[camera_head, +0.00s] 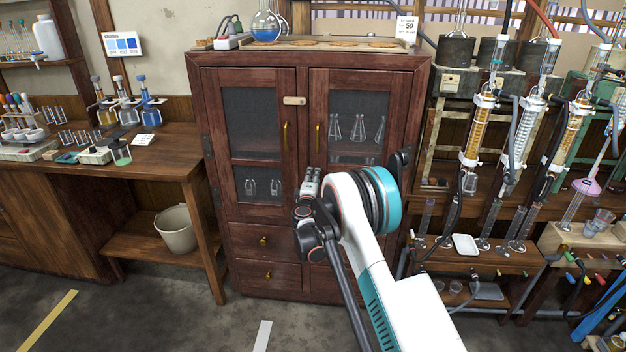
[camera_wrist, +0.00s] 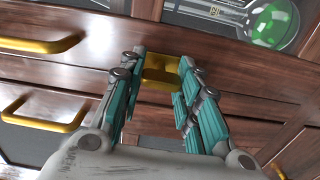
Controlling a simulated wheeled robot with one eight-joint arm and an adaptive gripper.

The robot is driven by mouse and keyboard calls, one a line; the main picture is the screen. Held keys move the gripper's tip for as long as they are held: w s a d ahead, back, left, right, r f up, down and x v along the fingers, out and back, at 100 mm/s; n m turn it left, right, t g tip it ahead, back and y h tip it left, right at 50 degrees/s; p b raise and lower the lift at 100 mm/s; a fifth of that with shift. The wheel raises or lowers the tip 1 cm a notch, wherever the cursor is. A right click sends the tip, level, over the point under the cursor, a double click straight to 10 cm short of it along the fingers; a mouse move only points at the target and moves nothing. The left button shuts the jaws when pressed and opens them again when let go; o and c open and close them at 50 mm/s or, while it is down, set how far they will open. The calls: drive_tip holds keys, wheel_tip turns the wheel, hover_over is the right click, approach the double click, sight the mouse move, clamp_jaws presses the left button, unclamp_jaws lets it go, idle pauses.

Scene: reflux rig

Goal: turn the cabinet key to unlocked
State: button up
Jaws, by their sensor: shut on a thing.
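The dark red-brown cabinet (camera_head: 300,222) stands in the middle of the head view, with both glazed doors closed. Each door has an upright brass handle; the left one (camera_head: 286,135) and the right one (camera_head: 318,138) sit side by side. My gripper (camera_head: 311,176) is at the cabinet front, just below these handles. In the wrist view, the teal fingers of my gripper (camera_wrist: 158,82) are shut on a gold-coloured key (camera_wrist: 160,72), seen between the fingertips. The key is hidden in the head view. Its turn angle cannot be told clearly.
Two brass handles (camera_wrist: 40,45) show left in the wrist view. A green-liquid flask (camera_wrist: 270,24) shows behind door glass. A bench (camera_head: 150,160) and bucket (camera_head: 176,230) stand left. A glassware rack (camera_head: 500,260) stands close right of my arm. Floor in front is clear at left.

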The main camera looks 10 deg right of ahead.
drive_tip(key=shift+n, duration=0.3)
drive_tip(key=o, duration=1.1)
drive_tip(key=v, duration=1.2)
